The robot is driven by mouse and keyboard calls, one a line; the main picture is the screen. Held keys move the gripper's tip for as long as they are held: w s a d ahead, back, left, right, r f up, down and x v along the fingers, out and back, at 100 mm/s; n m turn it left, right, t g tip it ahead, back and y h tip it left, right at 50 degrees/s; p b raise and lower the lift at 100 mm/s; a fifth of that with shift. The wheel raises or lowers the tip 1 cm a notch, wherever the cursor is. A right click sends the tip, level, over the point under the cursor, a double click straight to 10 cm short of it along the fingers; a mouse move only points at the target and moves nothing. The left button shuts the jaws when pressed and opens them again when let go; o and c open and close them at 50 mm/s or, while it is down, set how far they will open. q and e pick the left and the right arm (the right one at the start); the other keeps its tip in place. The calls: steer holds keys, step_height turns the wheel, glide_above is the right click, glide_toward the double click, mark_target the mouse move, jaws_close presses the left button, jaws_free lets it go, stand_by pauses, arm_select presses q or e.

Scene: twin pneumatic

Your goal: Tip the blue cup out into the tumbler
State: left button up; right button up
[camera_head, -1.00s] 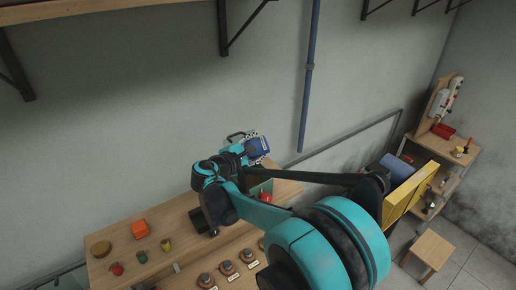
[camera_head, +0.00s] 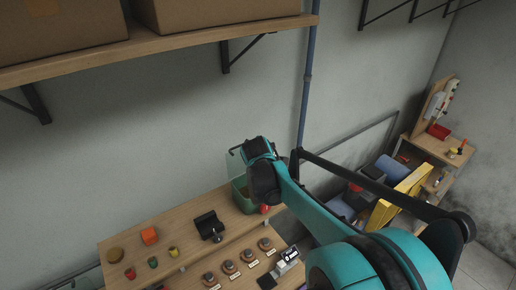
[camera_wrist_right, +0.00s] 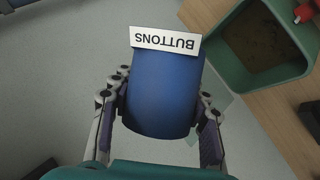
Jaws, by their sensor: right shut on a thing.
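The blue cup (camera_wrist_right: 163,92) is in the jaws of my right gripper (camera_wrist_right: 165,115) in the right wrist view. One finger is on each side of it, and a white label reading BUTTONS (camera_wrist_right: 165,39) shows upside down on it. Its mouth and contents are not visible. An open green box (camera_wrist_right: 262,45), brown inside, is to the right of the cup and apart from it in this view. The green box (camera_head: 243,196) also shows in the head view, behind my right wrist, which hides the gripper and cup. I cannot pick out the tumbler with certainty. My left gripper is not in view.
The wooden bench (camera_head: 185,215) carries an orange block (camera_head: 149,236), small coloured pots, a black device (camera_head: 209,225) and several round knobs with labels. A red object (camera_wrist_right: 303,13) is beside the green box. A shelf with cartons (camera_head: 150,45) is overhead.

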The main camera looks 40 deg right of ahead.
steer(key=shift+d+r+m+t+y, duration=0.1)
steer(key=shift+r+m+t+y, duration=0.05)
steer(key=shift+m+t+y, duration=0.4)
steer(key=shift+s+m+t+y, duration=0.1)
steer(key=shift+m+t+y, duration=0.3)
steer(key=shift+y, duration=0.25)
steer(key=shift+r+m+t+y+b, duration=0.15)
steer(key=shift+m+t+y+b, duration=0.6)
steer(key=shift+m+y+b, duration=0.15)
steer(key=shift+r+m+t+y+b, duration=0.1)
steer(key=shift+m+t+y+b, duration=0.4)
steer(key=shift+b, duration=0.2)
steer(key=shift+r, duration=0.2)
steer(key=shift+a, duration=0.2)
